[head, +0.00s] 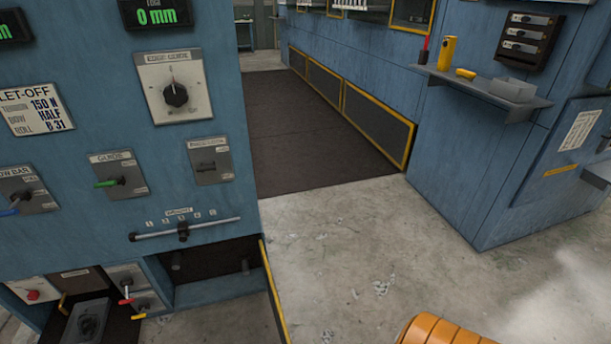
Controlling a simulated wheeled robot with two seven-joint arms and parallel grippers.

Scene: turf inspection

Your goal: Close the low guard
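The low guard (273,291) shows as a narrow panel with a yellow edge, seen almost edge-on at the lower right corner of the near blue machine. It stands swung out from a low opening (215,287) in the machine's foot. Inside the opening is a dark recess with short round bars. The guard's lower end runs out of the picture at the bottom.
The blue machine front (90,110) carries knobs and levers. Bare concrete floor (350,250) lies right of the guard. A second blue machine (470,170) with a shelf (480,88) stands beyond. An orange ribbed shape (440,332) and white haze (575,290) show at lower right.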

